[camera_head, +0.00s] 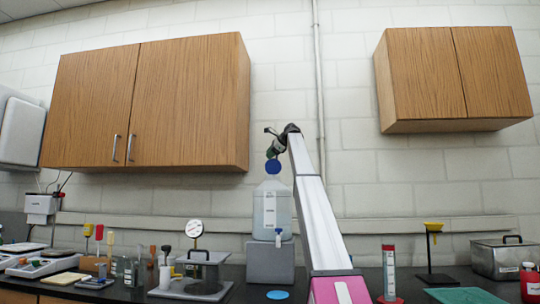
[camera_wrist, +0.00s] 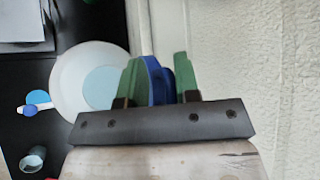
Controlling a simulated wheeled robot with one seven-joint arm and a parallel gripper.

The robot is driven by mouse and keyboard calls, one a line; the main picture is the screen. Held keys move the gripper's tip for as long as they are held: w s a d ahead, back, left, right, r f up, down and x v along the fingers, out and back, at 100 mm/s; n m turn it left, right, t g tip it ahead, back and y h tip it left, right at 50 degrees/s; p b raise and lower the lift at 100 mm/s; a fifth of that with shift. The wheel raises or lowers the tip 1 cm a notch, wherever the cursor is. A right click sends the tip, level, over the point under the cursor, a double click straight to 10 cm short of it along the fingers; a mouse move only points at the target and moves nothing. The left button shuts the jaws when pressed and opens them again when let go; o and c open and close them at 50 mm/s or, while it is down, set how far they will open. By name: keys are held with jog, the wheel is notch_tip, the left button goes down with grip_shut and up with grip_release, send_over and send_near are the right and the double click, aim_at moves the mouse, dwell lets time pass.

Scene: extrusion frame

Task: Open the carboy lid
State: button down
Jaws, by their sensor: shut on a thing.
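The carboy (camera_head: 268,222) is a translucent white jug with a front spigot (camera_head: 278,233), standing on a grey block (camera_head: 271,262). My gripper (camera_head: 275,153) is above it, with its green fingers shut on the blue lid (camera_head: 273,166). In the wrist view the lid (camera_wrist: 157,82) is edge-on between the fingers (camera_wrist: 155,80). In the head view it is a tilted round disc just above the carboy's neck. The carboy's top (camera_wrist: 70,85) shows from above in the wrist view, with a pale blue round area that looks like its uncovered mouth. The lid appears apart from the carboy.
Wooden wall cabinets (camera_head: 150,100) hang at upper left and right (camera_head: 450,75). A pressure gauge (camera_head: 194,229) and small bottles stand on the black bench at left. A red-based cylinder (camera_head: 389,270), yellow funnel (camera_head: 433,226) and metal box (camera_head: 500,260) stand at right.

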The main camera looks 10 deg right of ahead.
jog(key=shift+w+d+f, duration=0.15)
jog(key=shift+w, duration=0.2)
jog(key=c, duration=1.1)
grip_release()
jog(key=shift+c, duration=0.2)
jog(key=v, duration=1)
jog(key=shift+s+d, duration=0.15)
jog(key=shift+s, duration=0.15)
